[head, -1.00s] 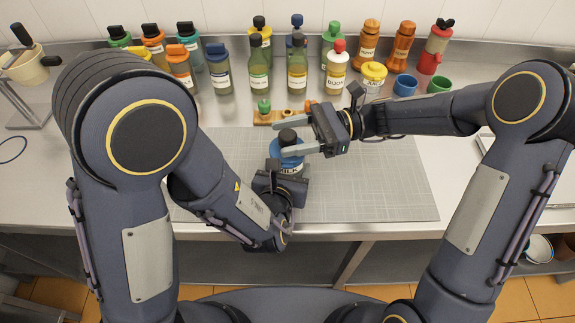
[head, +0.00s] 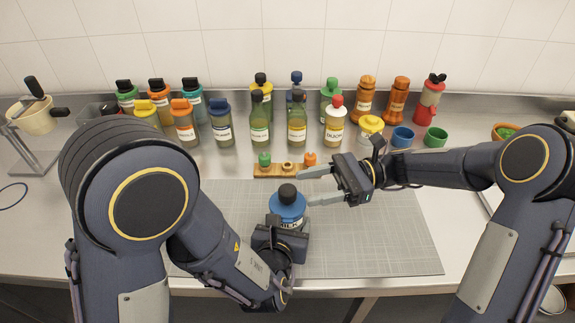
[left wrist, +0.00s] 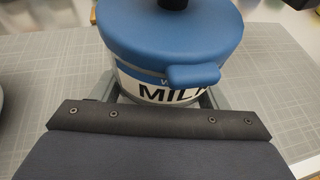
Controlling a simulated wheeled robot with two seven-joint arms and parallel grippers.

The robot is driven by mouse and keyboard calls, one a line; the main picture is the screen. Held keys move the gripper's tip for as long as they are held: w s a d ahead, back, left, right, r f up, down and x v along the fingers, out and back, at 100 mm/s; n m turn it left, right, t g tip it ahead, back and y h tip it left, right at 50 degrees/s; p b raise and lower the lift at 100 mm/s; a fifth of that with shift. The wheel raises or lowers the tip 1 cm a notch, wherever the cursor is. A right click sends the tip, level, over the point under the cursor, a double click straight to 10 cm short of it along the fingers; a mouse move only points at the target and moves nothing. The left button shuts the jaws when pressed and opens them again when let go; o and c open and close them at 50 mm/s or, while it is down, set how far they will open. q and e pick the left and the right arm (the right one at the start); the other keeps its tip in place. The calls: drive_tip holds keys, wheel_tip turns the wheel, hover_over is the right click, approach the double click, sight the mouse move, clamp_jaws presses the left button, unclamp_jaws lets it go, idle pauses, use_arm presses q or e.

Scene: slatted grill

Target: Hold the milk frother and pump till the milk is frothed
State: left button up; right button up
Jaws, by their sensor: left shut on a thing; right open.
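The milk frother (head: 287,204) is a white jar with a blue lid, a black knob on top and "MILK" on its side. It stands upright on the grey mat. My left gripper (head: 282,232) is shut on its body from the near side. The left wrist view shows the frother (left wrist: 175,62) close up, between the fingers, with a blue tab on the lid's near edge. My right gripper (head: 318,187) is open and empty, to the right of the black knob and apart from it. The milk inside is hidden.
A small wooden stand (head: 287,168) with green and orange pieces sits behind the frother. Several bottles line the back wall. The mat (head: 390,240) is clear on the right.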

use_arm(q)
drive_tip(key=o, duration=1.2)
drive_tip(key=shift+c, duration=0.2)
